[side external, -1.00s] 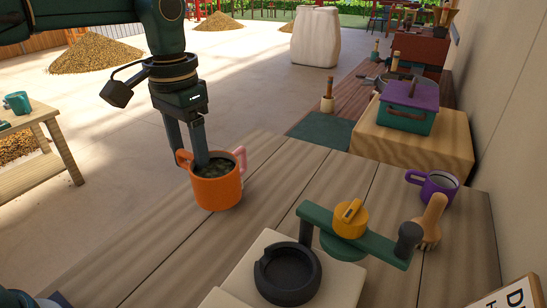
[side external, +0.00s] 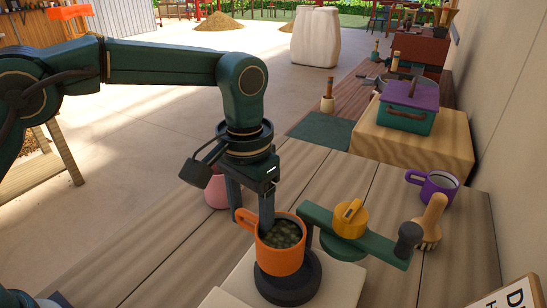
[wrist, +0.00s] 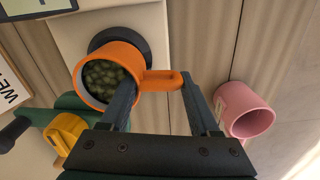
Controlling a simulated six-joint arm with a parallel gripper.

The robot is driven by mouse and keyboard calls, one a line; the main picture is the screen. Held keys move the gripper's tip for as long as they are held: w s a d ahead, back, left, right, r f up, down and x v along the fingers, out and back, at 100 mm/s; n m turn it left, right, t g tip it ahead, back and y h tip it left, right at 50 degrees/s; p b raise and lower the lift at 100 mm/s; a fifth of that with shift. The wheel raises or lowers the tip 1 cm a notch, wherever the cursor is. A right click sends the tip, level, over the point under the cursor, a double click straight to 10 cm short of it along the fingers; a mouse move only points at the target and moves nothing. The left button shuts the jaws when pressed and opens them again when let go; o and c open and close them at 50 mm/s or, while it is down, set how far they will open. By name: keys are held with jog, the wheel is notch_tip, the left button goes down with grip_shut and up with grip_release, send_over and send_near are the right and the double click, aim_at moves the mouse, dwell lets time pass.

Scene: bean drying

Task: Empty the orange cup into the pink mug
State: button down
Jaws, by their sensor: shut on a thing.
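The wrist view shows the cup (wrist: 109,76) and the gripper (wrist: 160,82) too. The pink mug (side external: 214,196) stands on the table behind my gripper, partly hidden; in the wrist view the mug (wrist: 248,116) is apart, at the right.
A green arm with a yellow knob (side external: 349,218) is right beside the cup. The dish sits on a pale base (side external: 334,286). A purple mug (side external: 436,187) and a wooden brush (side external: 431,219) are farther right. The table (side external: 315,168) is clear behind the cup.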

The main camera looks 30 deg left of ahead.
aim_at(258, 240)
jog(key=shift+d+f, duration=0.45)
jog(key=shift+d, duration=0.15)
jog(key=shift+s+f, duration=0.1)
jog(key=shift+f, duration=1.7)
jog(key=shift+c, duration=0.6)
grip_release()
jog(key=shift+r, duration=0.1)
